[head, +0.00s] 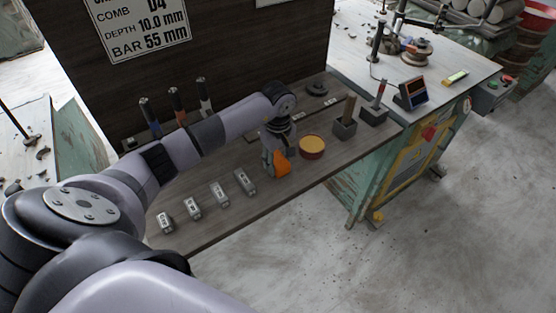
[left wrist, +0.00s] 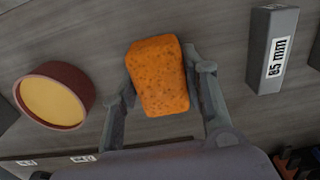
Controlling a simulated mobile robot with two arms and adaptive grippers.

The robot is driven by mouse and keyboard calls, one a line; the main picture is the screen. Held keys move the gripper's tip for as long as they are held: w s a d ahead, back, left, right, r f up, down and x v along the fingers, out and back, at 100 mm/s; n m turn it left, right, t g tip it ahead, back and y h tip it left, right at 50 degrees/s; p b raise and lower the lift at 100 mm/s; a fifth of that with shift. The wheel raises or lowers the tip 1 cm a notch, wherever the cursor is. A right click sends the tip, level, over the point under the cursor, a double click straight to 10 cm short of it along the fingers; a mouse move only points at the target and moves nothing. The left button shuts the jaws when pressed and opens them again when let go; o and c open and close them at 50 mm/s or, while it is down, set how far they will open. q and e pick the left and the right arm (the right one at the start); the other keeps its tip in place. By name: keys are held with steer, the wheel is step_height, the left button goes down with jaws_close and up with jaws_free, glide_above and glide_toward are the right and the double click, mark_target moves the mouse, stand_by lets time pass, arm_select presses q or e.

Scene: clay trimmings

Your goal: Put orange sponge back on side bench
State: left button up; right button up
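The orange sponge (head: 282,164) is a rough block between the fingers of my left gripper (head: 276,158), low over the grey-brown bench (head: 225,222). In the left wrist view, the sponge (left wrist: 157,77) has one finger of the left gripper (left wrist: 160,72) close against each side, and the gripper looks shut on it. I cannot tell whether the sponge touches the bench top. A round red-brown dish with a yellow inside (head: 312,146) stands just right of the sponge. My right gripper is not in view.
Several grey labelled blocks (head: 219,194) stand in a row left of the sponge. Upright tools (head: 175,101) stand by the dark back panel. Dark holders with handles (head: 345,124) stand to the right. A pale worktable (head: 450,50) adjoins beyond. Bare bench lies in front of the sponge.

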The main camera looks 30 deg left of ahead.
mark_target(278, 159)
arm_select(q)
steer(key=o, duration=0.4)
steer(key=shift+r, duration=0.15)
steer(key=shift+r, duration=0.2)
step_height(278, 159, up, 12)
steer(key=shift+f+b, duration=0.15)
steer(key=shift+b, duration=0.8)
